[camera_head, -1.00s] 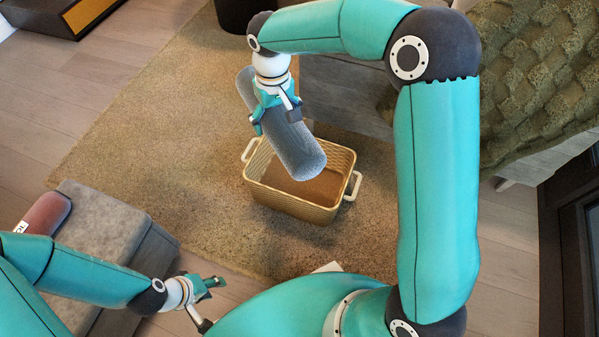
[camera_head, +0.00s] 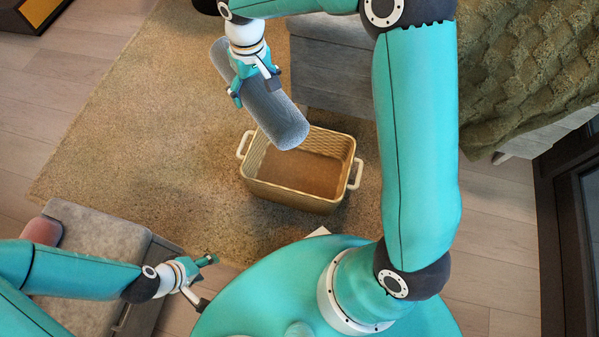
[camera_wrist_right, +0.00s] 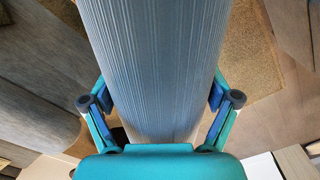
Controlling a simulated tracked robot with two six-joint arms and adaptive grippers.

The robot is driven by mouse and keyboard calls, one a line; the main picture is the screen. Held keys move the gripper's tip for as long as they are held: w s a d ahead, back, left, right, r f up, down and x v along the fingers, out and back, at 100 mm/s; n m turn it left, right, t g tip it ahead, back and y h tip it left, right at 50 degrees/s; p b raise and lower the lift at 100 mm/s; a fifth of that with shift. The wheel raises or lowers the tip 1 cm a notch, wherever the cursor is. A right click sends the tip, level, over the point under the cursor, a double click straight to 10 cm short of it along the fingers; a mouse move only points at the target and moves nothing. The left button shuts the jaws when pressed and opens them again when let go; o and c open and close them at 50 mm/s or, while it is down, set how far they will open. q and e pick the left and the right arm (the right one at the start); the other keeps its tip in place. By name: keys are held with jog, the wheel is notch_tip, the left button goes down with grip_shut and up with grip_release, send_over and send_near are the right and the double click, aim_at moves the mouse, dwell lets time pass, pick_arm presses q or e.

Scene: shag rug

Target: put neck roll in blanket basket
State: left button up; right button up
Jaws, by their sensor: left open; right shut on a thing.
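The neck roll (camera_head: 274,115) is a grey-blue ribbed cylinder. My right gripper (camera_head: 252,92) is shut on it and holds it tilted in the air, up and to the left of the basket in the head view. In the right wrist view the neck roll (camera_wrist_right: 152,60) fills the middle between the two fingers of the right gripper (camera_wrist_right: 160,100). The blanket basket (camera_head: 300,198) is woven and tan with white handles; it stands on the rug and looks empty. The roll's lower end overlaps the basket's back left rim in the picture. My left gripper (camera_head: 211,280) is open and empty at the lower left.
A shag rug (camera_head: 130,130) covers the floor around the basket. A grey ottoman (camera_head: 85,225) with a reddish item (camera_head: 41,231) on it stands at lower left. A grey sofa (camera_head: 330,75) with a green knitted blanket (camera_head: 520,65) is at the upper right.

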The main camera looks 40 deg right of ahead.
jog(key=d+f+n+b, duration=0.1)
jog(key=d+f+b, duration=0.2)
jog(key=f, duration=1.3)
jog(key=d+f+n+b, duration=0.1)
jog(key=d+f+b, duration=0.3)
jog(key=f, duration=1.3)
jog(key=d+f+n+b, duration=0.1)
jog(key=d+f+b, duration=0.3)
jog(key=f+b, duration=0.5)
jog(key=shift+s+d+f, duration=0.1)
jog(key=shift+s+f, duration=0.05)
jog(key=shift+f, duration=1.7)
jog(key=shift+s+d+f, duration=0.1)
jog(key=shift+s+f, duration=0.05)
jog(key=shift+f, duration=1.7)
jog(key=shift+f+b, duration=0.95)
jog(key=shift+f, duration=1.45)
jog(key=shift+f, duration=0.1)
jog(key=shift+f, duration=0.15)
jog(key=o, duration=1.1)
